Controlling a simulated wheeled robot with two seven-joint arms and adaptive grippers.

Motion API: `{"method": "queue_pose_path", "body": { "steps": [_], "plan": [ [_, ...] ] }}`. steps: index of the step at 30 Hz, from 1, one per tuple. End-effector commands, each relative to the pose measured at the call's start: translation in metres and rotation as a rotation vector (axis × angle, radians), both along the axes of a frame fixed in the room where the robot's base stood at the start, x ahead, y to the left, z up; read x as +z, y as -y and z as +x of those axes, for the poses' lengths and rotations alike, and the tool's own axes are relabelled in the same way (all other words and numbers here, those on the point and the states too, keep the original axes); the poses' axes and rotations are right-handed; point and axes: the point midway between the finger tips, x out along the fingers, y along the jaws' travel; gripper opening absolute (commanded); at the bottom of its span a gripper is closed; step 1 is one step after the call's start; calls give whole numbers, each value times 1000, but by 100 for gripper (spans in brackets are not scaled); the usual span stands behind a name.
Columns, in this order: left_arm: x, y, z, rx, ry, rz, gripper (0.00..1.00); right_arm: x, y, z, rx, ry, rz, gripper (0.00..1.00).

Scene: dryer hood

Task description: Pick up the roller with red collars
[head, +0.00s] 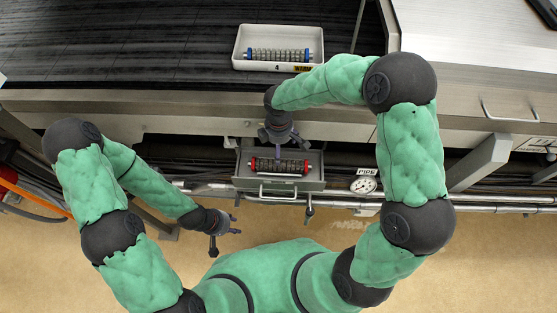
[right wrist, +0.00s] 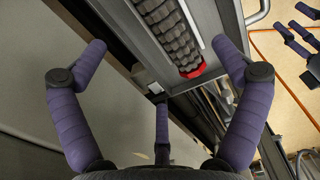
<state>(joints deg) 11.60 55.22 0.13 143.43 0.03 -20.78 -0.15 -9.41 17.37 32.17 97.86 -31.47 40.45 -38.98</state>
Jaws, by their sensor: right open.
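The roller with red collars (head: 280,166) lies in an open grey drawer (head: 313,184) below the conveyor's edge. It has dark ribbed segments. In the right wrist view the roller (right wrist: 172,34) is at the top, with one red collar (right wrist: 193,71) at its near end. My right gripper (head: 281,145) is above the drawer's back side. Its purple fingers are spread and empty in the right wrist view (right wrist: 163,75), and the roller is apart from them. My left gripper (head: 228,234) is low at the left, over the floor, fingers spread and empty, away from the drawer.
A white tray (head: 240,47) on the conveyor (head: 170,45) holds a similar roller with blue collars (head: 278,55). A pipe with a gauge (head: 363,185) runs right of the drawer. The drawer has a front handle (head: 278,196). An orange hose (head: 30,192) is at far left.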

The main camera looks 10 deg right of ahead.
Motion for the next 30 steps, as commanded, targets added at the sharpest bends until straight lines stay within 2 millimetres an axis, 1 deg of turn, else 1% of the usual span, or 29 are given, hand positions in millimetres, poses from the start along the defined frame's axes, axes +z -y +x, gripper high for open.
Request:
{"method": "queue_pose_path", "body": {
  "steps": [1,6,14,22,25,30],
  "plan": [
    [-4,0,-1,0,-1,0,40,-10,0,-1,0,-3,-1,97],
    [-13,0,-1,0,-1,0,40,-36,0,-1,-1,-2,0,97],
    [-20,0,0,0,0,0,40,-53,0,0,1,-1,0,97],
    [-38,0,0,0,-1,0,40,-90,2,0,-1,-2,1,97],
    [-40,0,0,0,-1,0,40,-96,2,0,-1,0,0,97],
    [-39,0,0,0,0,0,40,-95,1,0,-1,0,1,97]
  ]
}}
